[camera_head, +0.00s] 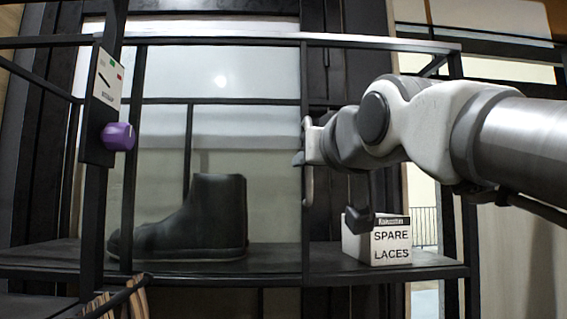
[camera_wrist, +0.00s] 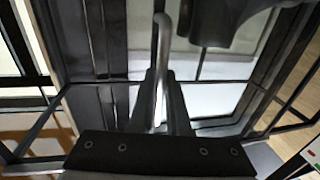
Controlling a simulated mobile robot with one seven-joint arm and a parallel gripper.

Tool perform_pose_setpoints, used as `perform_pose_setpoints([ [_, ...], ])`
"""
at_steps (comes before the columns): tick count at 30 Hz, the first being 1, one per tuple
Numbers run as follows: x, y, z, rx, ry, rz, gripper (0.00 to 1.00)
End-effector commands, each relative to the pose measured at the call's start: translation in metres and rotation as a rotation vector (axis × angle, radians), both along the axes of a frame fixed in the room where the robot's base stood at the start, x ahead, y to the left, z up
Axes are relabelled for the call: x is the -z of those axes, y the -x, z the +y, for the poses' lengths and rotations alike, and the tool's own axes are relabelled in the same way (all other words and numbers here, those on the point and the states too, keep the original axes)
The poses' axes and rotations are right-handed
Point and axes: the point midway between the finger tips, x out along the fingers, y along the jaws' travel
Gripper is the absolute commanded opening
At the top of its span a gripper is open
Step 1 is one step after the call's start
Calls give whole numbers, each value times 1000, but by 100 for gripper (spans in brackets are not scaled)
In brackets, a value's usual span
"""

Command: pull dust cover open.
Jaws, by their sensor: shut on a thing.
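The dust cover (camera_head: 250,125) looks like a clear pane in front of a dark high-top shoe (camera_head: 200,220) on the shelf. Its edges are hard to tell from the dark frame bars. A grey vertical bar handle (camera_head: 308,188) stands at the pane's right side. My gripper (camera_head: 304,148) reaches in from the right and is shut on this handle. In the wrist view the handle (camera_wrist: 161,40) runs between the two dark fingers of my gripper (camera_wrist: 160,82). My wrist partly hides the handle in the head view.
A white "SPARE LACES" box (camera_head: 391,248) stands on the shelf (camera_head: 285,262) below my wrist. A panel with a purple knob (camera_head: 119,136) is on the left post. Dark frame bars surround the shelf. Brown items (camera_head: 133,300) show at bottom left.

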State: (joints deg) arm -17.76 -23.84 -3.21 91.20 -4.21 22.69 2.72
Motion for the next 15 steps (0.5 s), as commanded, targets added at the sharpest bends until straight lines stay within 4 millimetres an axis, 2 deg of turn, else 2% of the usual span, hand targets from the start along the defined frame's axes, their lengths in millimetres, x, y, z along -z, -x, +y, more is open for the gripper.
perform_pose_setpoints([
  [9, -1, 0, 0, 0, 0, -2, 0],
  [10, -1, 0, 0, 0, 0, -2, 18],
  [14, -1, 0, 0, 0, 0, -2, 42],
  [15, -1, 0, 0, 0, 0, -2, 45],
])
